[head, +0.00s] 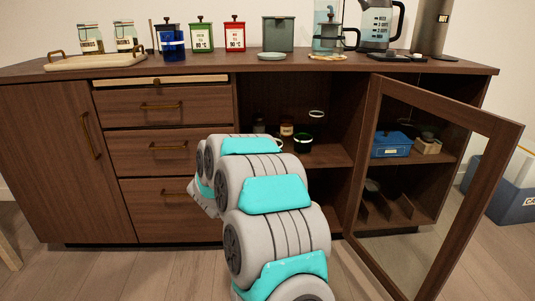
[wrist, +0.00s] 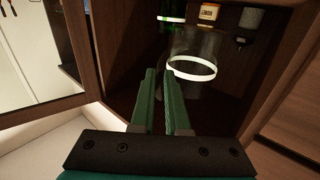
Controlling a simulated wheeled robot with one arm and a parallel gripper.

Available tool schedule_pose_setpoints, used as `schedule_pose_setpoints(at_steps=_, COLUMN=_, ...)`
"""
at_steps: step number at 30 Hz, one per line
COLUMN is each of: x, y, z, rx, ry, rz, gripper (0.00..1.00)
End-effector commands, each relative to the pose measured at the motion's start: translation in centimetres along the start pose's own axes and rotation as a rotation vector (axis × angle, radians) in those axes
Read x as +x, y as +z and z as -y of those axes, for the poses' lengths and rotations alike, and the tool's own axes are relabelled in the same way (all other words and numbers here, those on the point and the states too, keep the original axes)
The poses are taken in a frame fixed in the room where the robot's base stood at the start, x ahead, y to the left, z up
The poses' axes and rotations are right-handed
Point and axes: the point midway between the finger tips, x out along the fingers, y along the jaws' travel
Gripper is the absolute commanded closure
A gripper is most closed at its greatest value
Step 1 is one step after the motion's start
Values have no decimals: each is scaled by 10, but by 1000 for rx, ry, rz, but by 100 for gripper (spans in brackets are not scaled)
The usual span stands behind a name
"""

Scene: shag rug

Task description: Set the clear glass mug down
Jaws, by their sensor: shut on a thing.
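The clear glass mug (wrist: 193,70) has a white band and shows just beyond my fingertips in the wrist view. My gripper (wrist: 163,75) is shut on it with two green fingers, and the gripped part is hard to make out. My arm hides the gripper there.
Behind the mug stand a green banded mug (wrist: 172,18), a lemon-labelled jar (wrist: 208,12) and a grey-lidded jar (wrist: 248,20). The glass door (head: 440,180) stands open on the right. A blue box (head: 391,145) is on the right of the shelf.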

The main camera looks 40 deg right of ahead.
Motion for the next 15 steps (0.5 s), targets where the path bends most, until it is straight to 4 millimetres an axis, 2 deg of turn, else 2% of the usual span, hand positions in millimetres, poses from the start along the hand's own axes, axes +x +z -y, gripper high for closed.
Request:
schedule_pose_setpoints(at_steps=5, x=0, y=1, z=-2, rx=-1, ry=3, rz=-8, gripper=100)
schedule_pose_setpoints(at_steps=15, x=50, y=8, z=39, rx=1, ry=3, rz=-8, gripper=100)
